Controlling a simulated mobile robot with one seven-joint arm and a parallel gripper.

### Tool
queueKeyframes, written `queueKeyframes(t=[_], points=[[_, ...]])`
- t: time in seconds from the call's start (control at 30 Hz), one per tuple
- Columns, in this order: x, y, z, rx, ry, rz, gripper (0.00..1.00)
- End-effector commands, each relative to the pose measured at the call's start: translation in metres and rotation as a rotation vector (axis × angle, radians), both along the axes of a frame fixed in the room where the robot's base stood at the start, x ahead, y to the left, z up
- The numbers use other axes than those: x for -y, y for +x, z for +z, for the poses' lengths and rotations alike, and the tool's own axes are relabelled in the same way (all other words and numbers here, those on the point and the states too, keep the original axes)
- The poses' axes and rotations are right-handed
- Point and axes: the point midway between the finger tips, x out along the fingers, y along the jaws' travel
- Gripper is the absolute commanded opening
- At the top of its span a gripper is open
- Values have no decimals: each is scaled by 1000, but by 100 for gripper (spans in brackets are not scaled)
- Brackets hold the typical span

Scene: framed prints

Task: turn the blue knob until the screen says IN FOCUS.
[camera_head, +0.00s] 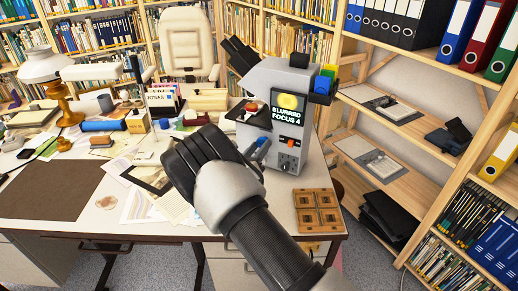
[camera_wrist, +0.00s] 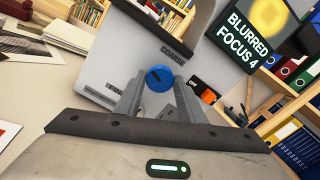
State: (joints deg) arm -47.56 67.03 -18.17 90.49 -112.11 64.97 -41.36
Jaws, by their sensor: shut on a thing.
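The blue knob (camera_wrist: 159,78) is on the side of a grey microscope-like device (camera_head: 283,85), under the label COARSE in the wrist view. My gripper (camera_wrist: 156,95) is shut on the blue knob, with one finger on each side of it. In the head view the knob (camera_head: 262,143) shows only partly beyond my gripper, and the fingertips are hard to make out there. The device's screen (camera_head: 288,114) reads BLURRED FOCUS 4 under a yellow disc. The same screen (camera_wrist: 252,33) shows at the upper right of the wrist view.
An orange switch (camera_wrist: 208,96) sits right of the knob on the device. A wooden tray with square compartments (camera_head: 318,222) lies at the desk's front right. Papers (camera_head: 140,207) and a brown mat (camera_head: 50,190) lie to the left. Shelves stand behind and at right.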

Motion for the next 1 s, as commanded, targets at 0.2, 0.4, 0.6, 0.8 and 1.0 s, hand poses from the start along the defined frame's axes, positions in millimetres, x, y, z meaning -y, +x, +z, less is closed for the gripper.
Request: queueKeyframes(t=[0.2, 0.4, 0.6, 0.8, 1.0], points=[[0, 0, -3, 47, 125, 0, 13], [0, 0, -3, 113, 294, -1, 13], [0, 0, -4, 181, 471, -1, 13], [0, 0, -4, 247, 645, -1, 13], [0, 0, -4, 303, 792, -1, 13]])
